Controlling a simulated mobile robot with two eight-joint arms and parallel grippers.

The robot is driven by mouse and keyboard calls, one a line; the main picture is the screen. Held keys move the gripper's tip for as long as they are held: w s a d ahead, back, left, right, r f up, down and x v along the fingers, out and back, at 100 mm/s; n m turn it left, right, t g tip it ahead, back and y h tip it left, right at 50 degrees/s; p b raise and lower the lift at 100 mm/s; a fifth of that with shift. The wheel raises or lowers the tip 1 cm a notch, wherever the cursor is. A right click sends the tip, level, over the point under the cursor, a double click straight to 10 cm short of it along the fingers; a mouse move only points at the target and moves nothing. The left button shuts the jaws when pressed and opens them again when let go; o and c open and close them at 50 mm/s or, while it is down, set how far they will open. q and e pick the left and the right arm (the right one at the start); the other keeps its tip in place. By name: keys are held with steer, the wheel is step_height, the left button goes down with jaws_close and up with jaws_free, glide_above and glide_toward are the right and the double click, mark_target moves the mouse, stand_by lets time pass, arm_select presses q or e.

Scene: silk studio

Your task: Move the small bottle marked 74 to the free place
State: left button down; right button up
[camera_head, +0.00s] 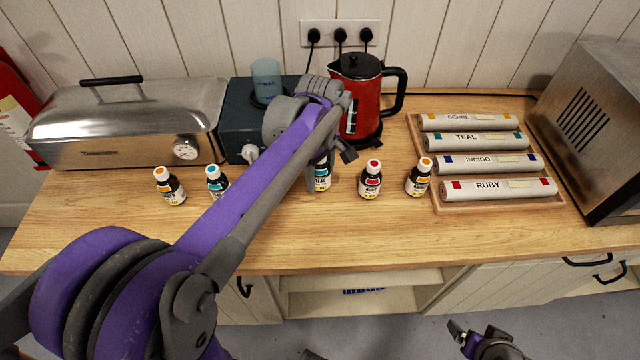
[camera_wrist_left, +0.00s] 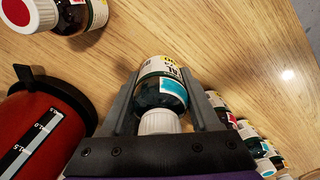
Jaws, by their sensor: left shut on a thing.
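A small dark bottle with a white cap and a teal label (camera_head: 321,181) is between the fingers of my left gripper (camera_head: 328,160). The left wrist view shows this bottle (camera_wrist_left: 162,92) close up, with the fingers on both sides of it. Its number is too small to read, and I cannot tell whether its base touches the counter. Other small bottles stand in a row: orange-capped (camera_head: 170,187), teal-capped (camera_head: 216,181), red-capped (camera_head: 370,181) and another orange-capped (camera_head: 419,178). My right gripper (camera_head: 462,336) is low in front of the cabinets, apart from the bottles.
A red kettle (camera_head: 362,95) stands behind the held bottle. A metal grill (camera_head: 130,125) and a dark machine (camera_head: 238,118) stand at back left. A tray (camera_head: 437,196) of labelled rolls and a metal oven (camera_head: 600,130) are right. My left arm hides part of the wooden counter (camera_head: 330,235).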

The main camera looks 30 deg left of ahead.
mark_target(320, 183)
arm_select(q)
steer(key=shift+f, duration=1.95)
steer(key=shift+w+f, duration=0.1)
steer(key=shift+f, duration=0.1)
steer(key=shift+c, duration=0.6)
jaws_free()
steer(key=shift+r, duration=0.15)
steer(key=shift+r, duration=0.35)
step_height(320, 183, up, 12)
steer(key=shift+f+p, duration=0.25)
steer(key=shift+p, duration=0.1)
